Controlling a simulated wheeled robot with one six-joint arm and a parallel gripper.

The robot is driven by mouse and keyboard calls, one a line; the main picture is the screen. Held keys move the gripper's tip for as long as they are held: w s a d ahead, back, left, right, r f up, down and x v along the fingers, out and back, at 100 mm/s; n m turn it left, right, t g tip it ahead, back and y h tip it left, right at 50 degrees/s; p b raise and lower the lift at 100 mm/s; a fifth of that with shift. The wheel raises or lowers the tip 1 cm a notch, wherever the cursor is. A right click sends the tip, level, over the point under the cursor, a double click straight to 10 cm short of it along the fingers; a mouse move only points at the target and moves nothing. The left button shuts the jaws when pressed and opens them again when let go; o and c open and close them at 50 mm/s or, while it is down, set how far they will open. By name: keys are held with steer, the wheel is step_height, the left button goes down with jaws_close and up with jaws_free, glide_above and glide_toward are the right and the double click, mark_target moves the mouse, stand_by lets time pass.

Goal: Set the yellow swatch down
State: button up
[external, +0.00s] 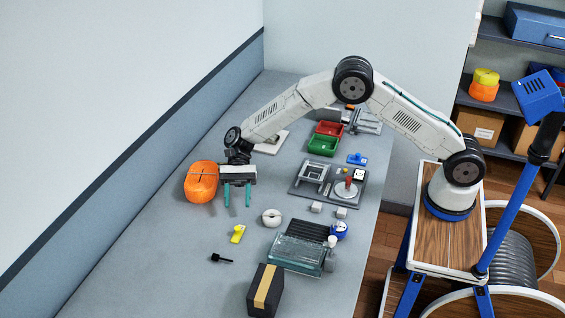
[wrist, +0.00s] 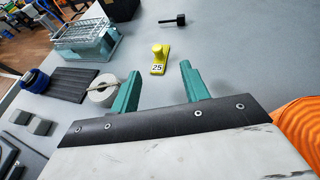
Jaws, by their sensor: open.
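The yellow swatch (external: 237,233) lies on the grey table, in front of my gripper in the external view. In the wrist view the yellow swatch (wrist: 159,60) shows a raised round knob and a white label reading 25. It lies beyond my fingertips, apart from them. My gripper (external: 237,200) is open and empty, with its teal fingers pointing down above the table. In the wrist view the two fingers of my gripper (wrist: 160,78) are spread wide with bare table between them.
An orange rounded object (external: 201,182) stands close left of my gripper. A white roll (external: 271,217), a glassy rack (external: 297,254), a black box with a yellow band (external: 265,290) and a small black tool (external: 221,259) surround the swatch. The table's left front is clear.

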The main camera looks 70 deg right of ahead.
steer(key=shift+v, duration=1.7)
steer(key=shift+s+d+r, duration=0.1)
steer(key=shift+s+r, duration=0.05)
steer(key=shift+r, duration=0.15)
steer(key=s+d+r+n+t+h, duration=0.1)
steer(key=s+d+r+n+h, duration=0.25)
steer(key=s+d+r, duration=0.45)
steer(key=s+d+r+n+t+h, duration=0.1)
steer(key=s+d+r+n+h, duration=0.25)
steer(key=s+r, duration=0.85)
steer(key=s+d+f+n+t+h, duration=0.1)
steer(key=s+d, duration=0.3)
steer(key=s, duration=0.4)
steer(key=s+d+f+n+t+h, duration=0.1)
steer(key=s+d+n+h, duration=0.2)
steer(key=s, duration=0.6)
steer(key=s+d+f+n+t+h, duration=0.1)
steer(key=s+d+n+t, duration=0.1)
steer(key=s+d, duration=0.3)
steer(key=s+n, duration=0.1)
steer(key=s, duration=0.3)
steer(key=shift+s+d+h, duration=0.25)
steer(key=shift+d+h, duration=0.1)
steer(key=shift+h, duration=0.05)
